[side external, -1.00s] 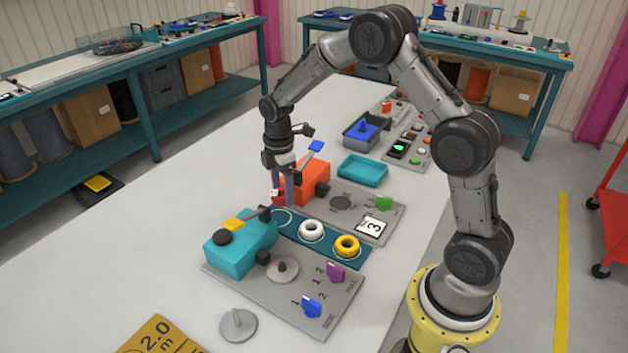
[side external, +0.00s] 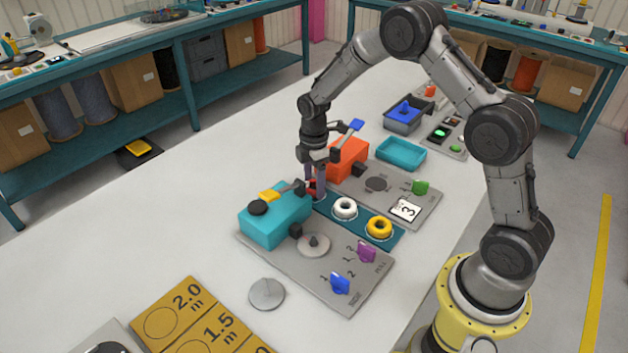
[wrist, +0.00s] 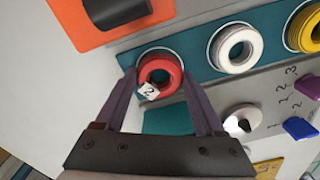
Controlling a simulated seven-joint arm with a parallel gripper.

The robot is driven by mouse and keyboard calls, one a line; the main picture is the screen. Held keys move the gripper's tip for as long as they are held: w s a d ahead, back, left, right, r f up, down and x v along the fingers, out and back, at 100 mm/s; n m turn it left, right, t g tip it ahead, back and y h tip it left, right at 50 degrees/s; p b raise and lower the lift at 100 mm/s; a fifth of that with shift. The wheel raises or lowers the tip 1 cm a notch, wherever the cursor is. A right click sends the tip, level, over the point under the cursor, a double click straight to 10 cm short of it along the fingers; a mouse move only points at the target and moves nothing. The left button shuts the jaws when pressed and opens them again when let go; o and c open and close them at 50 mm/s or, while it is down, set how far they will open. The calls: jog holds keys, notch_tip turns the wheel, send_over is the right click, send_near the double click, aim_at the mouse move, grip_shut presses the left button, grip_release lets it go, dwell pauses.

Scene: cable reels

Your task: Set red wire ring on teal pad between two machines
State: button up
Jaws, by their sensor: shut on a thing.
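The red wire ring (wrist: 145,68) has a small white tag marked 2 and sits at the end circle of the teal pad (wrist: 193,44) in the wrist view. In the side external view, the red ring (side external: 311,185) is mostly hidden by my fingers. My gripper (side external: 315,194) points down at the far-left end of the teal pad (side external: 395,239), shut on the red ring, with one finger on each side of it. The pad lies between the teal machine (side external: 275,217) and the orange machine (side external: 346,160). I cannot tell whether the ring fully touches the pad.
A white ring (side external: 345,204) and a yellow ring (side external: 379,222) occupy the pad's other circles. A teal tray (side external: 401,154) stands behind. The table to the left is clear.

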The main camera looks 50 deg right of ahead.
jog(key=shift+f, duration=0.1)
jog(key=shift+f, duration=0.15)
jog(key=o, duration=1.5)
jog(key=shift+o, duration=0.2)
notch_tip(320, 180, up, 8)
